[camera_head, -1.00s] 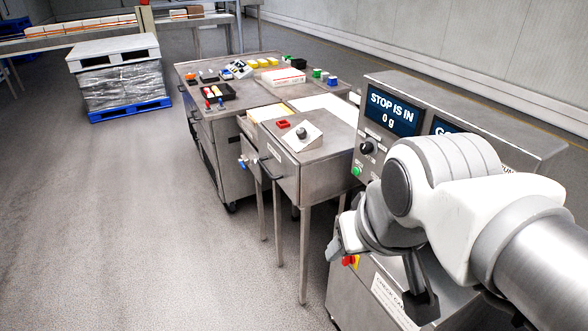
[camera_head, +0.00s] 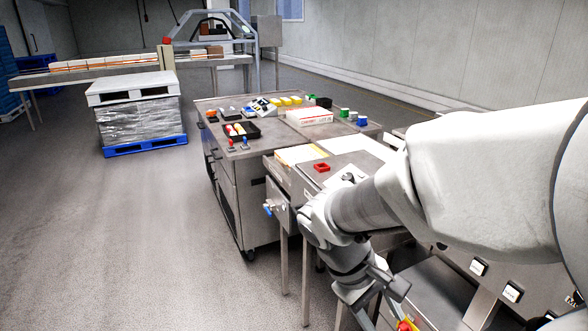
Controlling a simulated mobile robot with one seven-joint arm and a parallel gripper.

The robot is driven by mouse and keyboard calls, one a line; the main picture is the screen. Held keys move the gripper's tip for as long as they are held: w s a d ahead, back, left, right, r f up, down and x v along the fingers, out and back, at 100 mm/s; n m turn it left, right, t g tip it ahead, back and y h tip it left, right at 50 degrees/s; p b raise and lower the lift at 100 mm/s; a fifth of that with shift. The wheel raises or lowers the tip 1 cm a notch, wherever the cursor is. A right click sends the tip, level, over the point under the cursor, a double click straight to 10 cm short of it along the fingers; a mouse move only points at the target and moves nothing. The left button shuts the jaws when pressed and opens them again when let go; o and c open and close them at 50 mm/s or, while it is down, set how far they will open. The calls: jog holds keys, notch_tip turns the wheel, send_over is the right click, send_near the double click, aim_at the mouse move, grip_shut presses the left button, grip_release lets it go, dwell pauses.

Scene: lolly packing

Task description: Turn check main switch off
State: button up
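A red and yellow switch (camera_head: 407,325) shows at the bottom edge, low on the grey steel machine (camera_head: 450,298), and is partly cut off by the frame. I cannot read its setting. My gripper (camera_head: 376,297) points downward just above and left of this switch, at the end of my white arm. Its fingertips are partly hidden and cut off low in the picture, so I cannot tell whether they are open or touching the switch. My arm hides the machine's displays and most of its upper panel.
A wheeled cart (camera_head: 236,190) carries several coloured items and a white box (camera_head: 309,116). A wrapped pallet stack (camera_head: 140,125) stands at the back left. The left floor is clear.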

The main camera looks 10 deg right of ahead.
jog(key=w+d+f+n+h+b, duration=0.1)
jog(key=w+f+n+h+b, duration=0.25)
jog(key=f, duration=0.45)
jog(key=w+d+f+n+h+b, duration=0.1)
jog(key=w+f+n+h+b, duration=0.3)
jog(key=f, duration=0.5)
jog(key=n+t+h+b, duration=0.4)
jog(key=n+t, duration=0.3)
jog(key=n, duration=0.2)
send_near(400, 329)
jog(key=b+x, duration=0.3)
jog(key=x, duration=0.6)
jog(key=shift+w+d+r, duration=0.1)
jog(key=shift+d, duration=0.05)
jog(key=c, duration=0.8)
grip_shut()
